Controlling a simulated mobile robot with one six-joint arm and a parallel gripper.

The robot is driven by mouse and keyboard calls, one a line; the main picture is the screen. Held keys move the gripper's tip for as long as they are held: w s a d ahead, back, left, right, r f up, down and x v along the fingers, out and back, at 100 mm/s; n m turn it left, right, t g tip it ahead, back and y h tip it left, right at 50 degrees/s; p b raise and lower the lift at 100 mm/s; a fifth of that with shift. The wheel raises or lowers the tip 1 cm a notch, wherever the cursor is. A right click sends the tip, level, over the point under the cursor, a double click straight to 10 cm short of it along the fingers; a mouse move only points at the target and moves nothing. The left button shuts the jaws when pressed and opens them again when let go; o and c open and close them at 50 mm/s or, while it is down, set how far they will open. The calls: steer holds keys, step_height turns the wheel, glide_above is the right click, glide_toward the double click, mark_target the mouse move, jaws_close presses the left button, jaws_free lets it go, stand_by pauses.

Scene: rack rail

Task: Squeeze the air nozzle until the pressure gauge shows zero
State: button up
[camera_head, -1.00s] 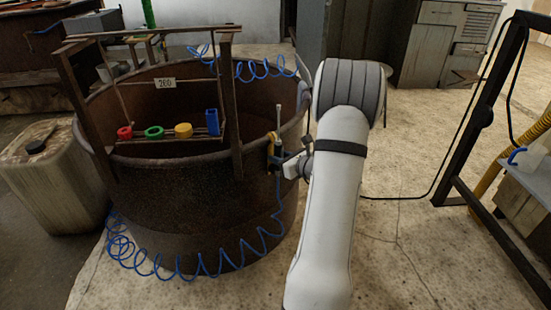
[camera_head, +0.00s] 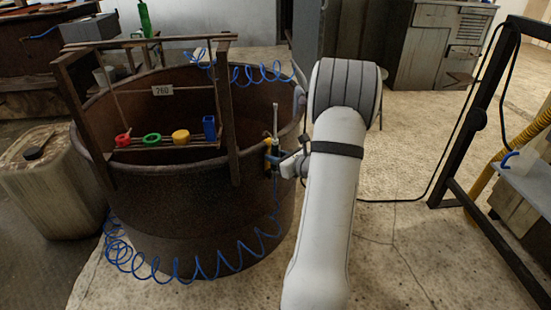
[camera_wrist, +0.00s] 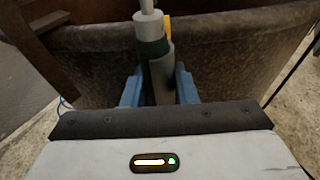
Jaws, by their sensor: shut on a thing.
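The air nozzle (camera_head: 276,122) stands upright at the right rim of the rusty round tub, with a thin pale tip, a dark body and a yellow part. A coiled blue hose (camera_head: 215,265) hangs below it. In the wrist view the nozzle (camera_wrist: 152,45) has a grey tip and a dark green and grey body. My gripper (camera_wrist: 159,88) has its blue fingers shut on that body, one on each side. In the head view my gripper (camera_head: 278,160) is small and partly hidden by the nozzle. No dial gauge can be made out; a small plate with digits (camera_head: 162,90) hangs over the tub.
The tub (camera_head: 190,235) carries a wooden frame with a shelf of red, green, yellow and blue pieces (camera_head: 180,137). A dirty canister (camera_head: 50,185) stands left of it. A dark metal frame (camera_head: 455,150) stands at the right.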

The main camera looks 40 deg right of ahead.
steer(key=shift+r+p, duration=0.4)
steer(key=shift+r, duration=0.45)
steer(key=s+d, duration=0.1)
steer(key=s, duration=0.7)
steer(key=shift+d, duration=0.15)
steer(key=shift+w, duration=0.1)
